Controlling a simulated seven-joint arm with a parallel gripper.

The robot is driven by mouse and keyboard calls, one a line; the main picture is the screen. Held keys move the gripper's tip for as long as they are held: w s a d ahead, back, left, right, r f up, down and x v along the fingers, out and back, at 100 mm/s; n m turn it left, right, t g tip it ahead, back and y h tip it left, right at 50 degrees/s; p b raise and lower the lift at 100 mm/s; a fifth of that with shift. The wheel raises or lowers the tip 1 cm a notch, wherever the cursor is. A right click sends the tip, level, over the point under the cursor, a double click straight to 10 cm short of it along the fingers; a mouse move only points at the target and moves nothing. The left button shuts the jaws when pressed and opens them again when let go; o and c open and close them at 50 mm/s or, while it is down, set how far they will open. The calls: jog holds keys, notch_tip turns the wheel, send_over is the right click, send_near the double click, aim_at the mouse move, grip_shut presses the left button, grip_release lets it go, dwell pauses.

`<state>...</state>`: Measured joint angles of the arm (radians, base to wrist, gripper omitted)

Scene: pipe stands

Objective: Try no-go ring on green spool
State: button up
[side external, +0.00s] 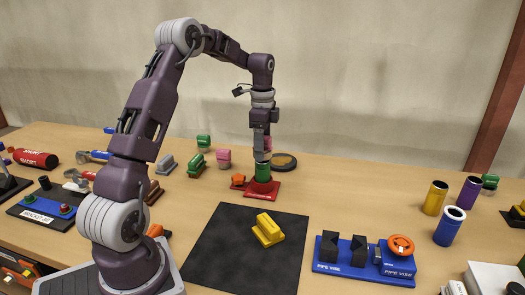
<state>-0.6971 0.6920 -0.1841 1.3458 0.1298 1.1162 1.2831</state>
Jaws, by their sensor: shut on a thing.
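The green spool (263,172) stands upright at a red stand (263,190) behind the black mat. My gripper (262,158) points straight down over it, and its fingers are shut on the spool's upper end. The spool's lower end meets the red stand; I cannot tell whether it rests on it or sits in it. I cannot make out a no-go ring; the fingers may hide part of the spool's top.
A yellow block (268,230) lies on the black mat (222,255). A blue pipe vise (363,262) stands right of it. Yellow (435,198), purple (468,195) and blue (449,227) tubes stand further right. A dark round dish (284,161) and an orange piece (238,181) are close to the stand.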

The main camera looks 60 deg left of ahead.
jog(key=shift+r, duration=3.25)
